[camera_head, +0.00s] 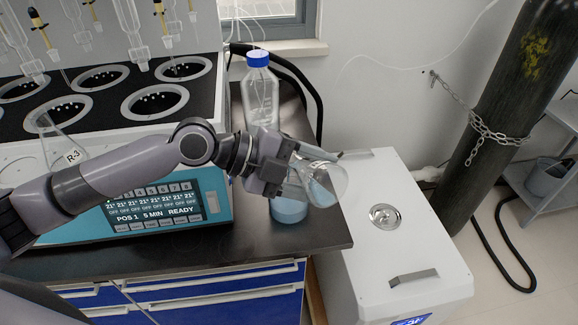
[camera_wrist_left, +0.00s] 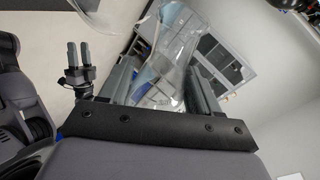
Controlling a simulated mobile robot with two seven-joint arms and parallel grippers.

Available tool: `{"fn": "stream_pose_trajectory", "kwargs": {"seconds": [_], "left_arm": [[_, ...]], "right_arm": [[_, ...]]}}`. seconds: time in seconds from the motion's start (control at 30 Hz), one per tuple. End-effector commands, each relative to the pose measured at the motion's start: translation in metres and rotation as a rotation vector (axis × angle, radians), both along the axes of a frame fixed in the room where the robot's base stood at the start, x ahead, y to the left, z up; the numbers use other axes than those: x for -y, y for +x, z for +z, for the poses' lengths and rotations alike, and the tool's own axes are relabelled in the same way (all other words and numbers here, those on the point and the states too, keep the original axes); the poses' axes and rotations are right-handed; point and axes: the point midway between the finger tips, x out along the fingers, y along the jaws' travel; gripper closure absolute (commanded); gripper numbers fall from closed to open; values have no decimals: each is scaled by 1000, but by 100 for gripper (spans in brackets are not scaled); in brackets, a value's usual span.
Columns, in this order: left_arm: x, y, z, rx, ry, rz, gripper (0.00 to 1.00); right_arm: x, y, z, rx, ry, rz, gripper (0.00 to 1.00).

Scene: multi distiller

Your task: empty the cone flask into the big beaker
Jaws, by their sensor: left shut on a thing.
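The cone flask (camera_head: 329,183) is clear glass with some bluish liquid. My left gripper (camera_head: 308,168) is shut on it. The flask is tilted in the head view, its wide end to the right. In the left wrist view the flask (camera_wrist_left: 172,45) shows between the fingers of my left gripper (camera_wrist_left: 163,88). The big beaker (camera_head: 289,211) stands on the dark bench, below and partly behind my gripper, with blue liquid in it. The gripper hides its top. My right gripper (camera_wrist_left: 76,62) seems to show small in the left wrist view; its opening is unclear.
A clear bottle with a blue cap (camera_head: 260,95) stands behind my left gripper. The distiller (camera_head: 150,205) with its display fills the left. A white cabinet (camera_head: 425,250) stands right of the bench edge. A chained dark gas cylinder (camera_head: 490,120) is at the far right.

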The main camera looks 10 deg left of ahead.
Motion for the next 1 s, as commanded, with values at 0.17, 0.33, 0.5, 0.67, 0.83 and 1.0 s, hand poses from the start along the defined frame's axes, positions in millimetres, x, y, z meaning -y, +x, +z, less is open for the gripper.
{"fn": "stream_pose_trajectory", "kwargs": {"seconds": [0.17,0.33,0.5,0.67,0.83,1.0], "left_arm": [[0,0,0,-10,-11,0,74],[-1,1,2,-20,-22,1,74],[4,-5,1,74,75,-5,74],[7,-8,-17,182,181,-10,74],[6,-7,-16,203,205,-8,74],[7,-8,-14,227,228,-10,74]], "right_arm": [[0,0,-2,0,0,0,57],[0,0,-5,0,0,0,57],[0,-1,21,-4,-1,0,57],[0,1,24,5,1,0,57],[0,0,22,2,0,0,57],[0,0,23,-1,0,0,57]]}}
